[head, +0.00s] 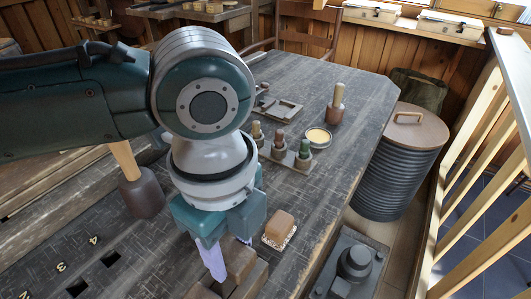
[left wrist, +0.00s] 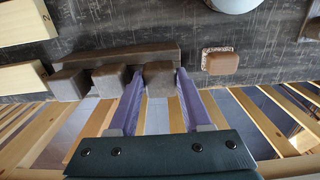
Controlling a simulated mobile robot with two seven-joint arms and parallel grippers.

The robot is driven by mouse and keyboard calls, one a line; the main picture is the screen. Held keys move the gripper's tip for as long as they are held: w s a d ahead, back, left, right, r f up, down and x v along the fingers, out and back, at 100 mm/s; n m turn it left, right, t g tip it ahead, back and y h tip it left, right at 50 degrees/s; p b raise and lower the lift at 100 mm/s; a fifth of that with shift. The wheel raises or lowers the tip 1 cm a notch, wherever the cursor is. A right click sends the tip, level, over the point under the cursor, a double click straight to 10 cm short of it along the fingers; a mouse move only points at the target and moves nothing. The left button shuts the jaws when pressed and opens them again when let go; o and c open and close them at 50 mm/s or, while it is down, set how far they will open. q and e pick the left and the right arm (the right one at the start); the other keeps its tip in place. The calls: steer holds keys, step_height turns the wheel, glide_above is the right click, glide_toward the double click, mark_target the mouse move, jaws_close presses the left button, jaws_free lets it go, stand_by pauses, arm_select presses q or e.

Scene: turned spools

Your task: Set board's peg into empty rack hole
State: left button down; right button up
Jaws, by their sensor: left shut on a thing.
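My left gripper (head: 228,258) is low at the table's near edge, fingers pointing down. In the left wrist view its purple fingers (left wrist: 158,88) stand on either side of a dark brown wooden block (left wrist: 159,76), and they are shut on it. A low rack (head: 288,164) on the table holds small turned pegs, with tan, reddish and green (head: 304,148) tops. Whether it has an empty hole is too small to tell. A flat grey board (head: 285,112) lies behind it; a peg on it is not clear. My right gripper is not in view.
A tin with yellow contents (head: 318,137) and a mallet (head: 337,105) stand farther back. Another mallet (head: 141,190) is at left. A ribbed bin (head: 398,165) and wooden railing (head: 490,140) flank the table's right.

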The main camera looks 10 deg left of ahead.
arm_select(q)
steer(key=shift+f, duration=0.15)
jaws_free()
stand_by(0.6)
step_height(320, 180, up, 8)
steer(key=p, duration=0.9)
stand_by(0.7)
